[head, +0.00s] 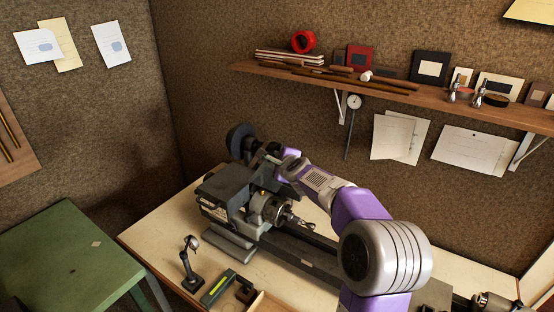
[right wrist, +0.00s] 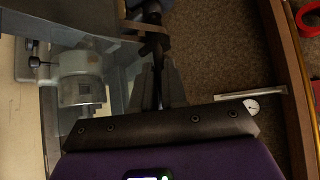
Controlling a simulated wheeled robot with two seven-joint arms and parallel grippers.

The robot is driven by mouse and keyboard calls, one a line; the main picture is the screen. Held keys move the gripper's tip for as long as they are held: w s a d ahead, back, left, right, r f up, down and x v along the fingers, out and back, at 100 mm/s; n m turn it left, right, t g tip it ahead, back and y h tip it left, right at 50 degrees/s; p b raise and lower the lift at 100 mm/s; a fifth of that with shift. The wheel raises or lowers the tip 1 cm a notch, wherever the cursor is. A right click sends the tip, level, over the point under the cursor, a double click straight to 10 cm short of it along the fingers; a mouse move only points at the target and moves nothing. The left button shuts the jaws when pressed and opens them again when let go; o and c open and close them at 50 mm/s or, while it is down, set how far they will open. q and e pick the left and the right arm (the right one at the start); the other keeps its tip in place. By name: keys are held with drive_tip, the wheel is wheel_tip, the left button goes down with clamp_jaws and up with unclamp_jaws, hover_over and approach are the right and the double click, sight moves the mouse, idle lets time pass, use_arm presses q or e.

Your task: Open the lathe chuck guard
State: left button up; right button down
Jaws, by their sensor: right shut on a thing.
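The grey lathe (head: 222,190) stands on the bench, with its metal chuck (head: 271,208) facing right. My right arm reaches over the lathe from the right, and my right gripper (head: 270,157) is at its far side, behind the chuck. In the right wrist view the gripper (right wrist: 158,78) is shut on a thin dark part, which looks like the bar of the chuck guard. The guard's clear panel (right wrist: 118,72) shows left of the fingers, beside the chuck (right wrist: 82,90). In the head view my arm partly hides the guard. My left gripper is out of view.
A wooden shelf (head: 400,92) with frames and rods runs along the back wall above. A green table (head: 65,255) stands at left.

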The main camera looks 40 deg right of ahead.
drive_tip(key=c, duration=1.2)
unclamp_jaws()
drive_tip(key=shift+d+f, duration=0.1)
drive_tip(key=shift+o, duration=0.2)
drive_tip(key=shift+s+a+r, duration=0.2)
drive_tip(key=shift+s, duration=0.05)
drive_tip(key=p+v, duration=0.2)
drive_tip(key=v, duration=0.5)
drive_tip(key=shift+d, duration=0.1)
